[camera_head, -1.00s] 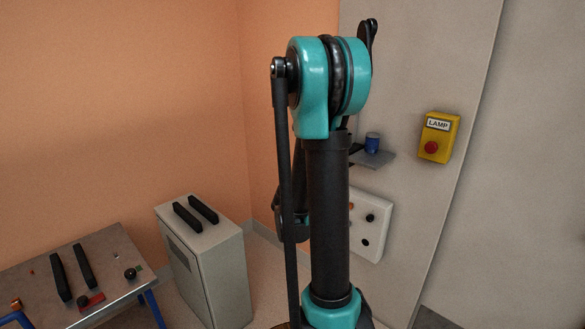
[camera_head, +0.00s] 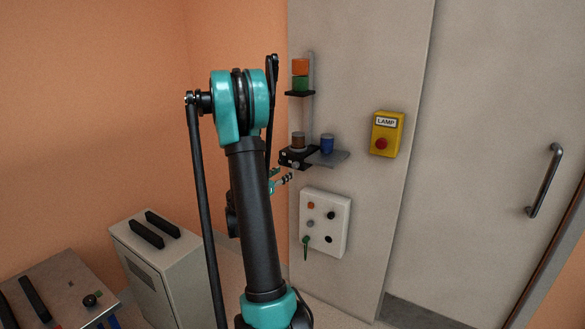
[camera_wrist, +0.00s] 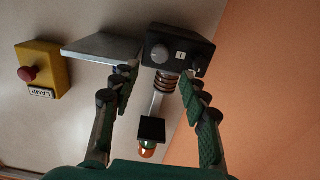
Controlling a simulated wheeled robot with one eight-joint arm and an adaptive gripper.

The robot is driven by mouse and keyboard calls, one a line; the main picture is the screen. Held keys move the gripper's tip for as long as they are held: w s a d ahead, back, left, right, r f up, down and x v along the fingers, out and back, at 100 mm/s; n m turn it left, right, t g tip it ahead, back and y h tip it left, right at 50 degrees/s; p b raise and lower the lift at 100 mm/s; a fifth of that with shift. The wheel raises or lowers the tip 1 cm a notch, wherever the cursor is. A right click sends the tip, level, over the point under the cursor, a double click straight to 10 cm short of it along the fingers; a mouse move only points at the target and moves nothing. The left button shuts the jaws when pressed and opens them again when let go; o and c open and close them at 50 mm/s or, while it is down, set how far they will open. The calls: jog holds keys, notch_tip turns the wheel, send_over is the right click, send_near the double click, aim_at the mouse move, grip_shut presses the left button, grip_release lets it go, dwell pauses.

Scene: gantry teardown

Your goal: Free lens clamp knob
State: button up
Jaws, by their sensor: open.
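The black clamp block (camera_head: 291,155) is on the wall post, left of a grey shelf. In the wrist view, which is upside down, the block (camera_wrist: 183,44) is ahead of my gripper. A round grey knob (camera_wrist: 160,53) is on its face, beside a small white label. A dark part (camera_wrist: 199,65) at its right is partly behind a fingertip. A copper-ringed cylinder (camera_head: 298,140) stands on the block. My gripper (camera_wrist: 157,77) is open and empty, its fingers either side of the view toward the block. In the head view, my gripper (camera_head: 281,182) is just below the block.
The grey shelf (camera_head: 330,159) holds a blue cylinder (camera_head: 327,145). An orange and green stack (camera_head: 300,75) sits higher on the post. A yellow lamp box (camera_head: 386,134) is to the right. A white panel (camera_head: 325,222) with several knobs is below. A cabinet (camera_head: 160,262) stands left.

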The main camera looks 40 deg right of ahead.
aim_at(294, 166)
jog(key=x, duration=0.8)
grip_shut()
